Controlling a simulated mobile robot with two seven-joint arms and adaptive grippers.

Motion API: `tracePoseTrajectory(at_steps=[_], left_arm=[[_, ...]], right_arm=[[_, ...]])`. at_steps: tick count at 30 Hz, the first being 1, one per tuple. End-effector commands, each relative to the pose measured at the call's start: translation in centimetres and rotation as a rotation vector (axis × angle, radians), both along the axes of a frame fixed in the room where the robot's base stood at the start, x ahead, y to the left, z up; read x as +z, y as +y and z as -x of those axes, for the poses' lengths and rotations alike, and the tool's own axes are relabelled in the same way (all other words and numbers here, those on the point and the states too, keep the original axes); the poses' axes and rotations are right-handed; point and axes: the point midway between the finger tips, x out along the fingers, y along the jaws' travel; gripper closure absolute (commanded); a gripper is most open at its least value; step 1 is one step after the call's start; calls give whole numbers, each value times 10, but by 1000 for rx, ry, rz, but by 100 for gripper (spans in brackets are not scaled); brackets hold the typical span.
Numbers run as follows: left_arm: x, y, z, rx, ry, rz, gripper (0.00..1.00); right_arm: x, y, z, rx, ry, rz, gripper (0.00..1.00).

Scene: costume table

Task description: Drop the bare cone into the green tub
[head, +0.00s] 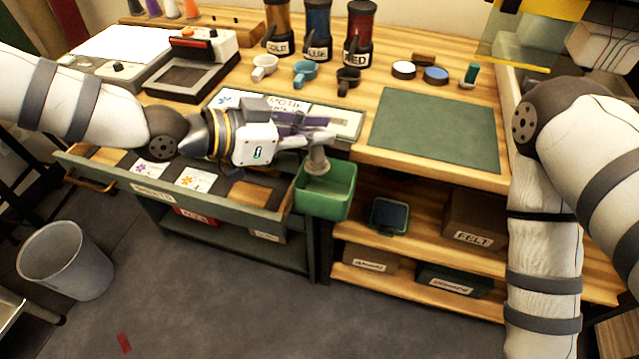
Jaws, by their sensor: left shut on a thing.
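My left gripper (308,139) reaches in from the left and is shut on a grey bare cone (317,162). The cone hangs over the green tub (325,204), and its lower end appears at or just inside the opening. I cannot tell whether it touches the tub. The green tub is at the front edge of the table, right of the open drawer. My right arm shows at the right, but its gripper is out of the frame.
The open drawer (170,198) juts out under my left arm, holding printed cards. A green mat (435,130) lies clear on the table. Gold, blue and red canisters (360,30) stand behind small scoops. A grey bin (66,262) stands on the floor. Shelves below hold labelled boxes.

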Motion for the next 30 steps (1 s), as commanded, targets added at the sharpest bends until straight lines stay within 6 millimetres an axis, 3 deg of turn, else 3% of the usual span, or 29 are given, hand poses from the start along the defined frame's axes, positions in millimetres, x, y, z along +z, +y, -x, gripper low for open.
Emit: tracePoseTrajectory(at_steps=[3, 12, 13, 15, 16, 25, 30], left_arm=[[-13, 0, 0, -1, 4, 0, 100], [-14, 0, 0, 1, -1, -1, 100], [-14, 0, 0, 1, -1, -1, 82], [-14, 0, 0, 1, -1, -1, 66], [-14, 0, 0, 1, -1, -1, 63], [-13, 2, 1, 2, -1, 0, 63], [2, 30, 14, 5, -3, 3, 63]], right_arm=[[-3, 0, 3, 0, 12, 0, 60], [-3, 0, 3, 0, 11, 0, 60], [-3, 0, 3, 0, 11, 0, 60], [-3, 0, 3, 0, 11, 0, 60], [-3, 0, 3, 0, 11, 0, 60], [-3, 0, 3, 0, 11, 0, 60], [-3, 0, 3, 0, 11, 0, 60]])
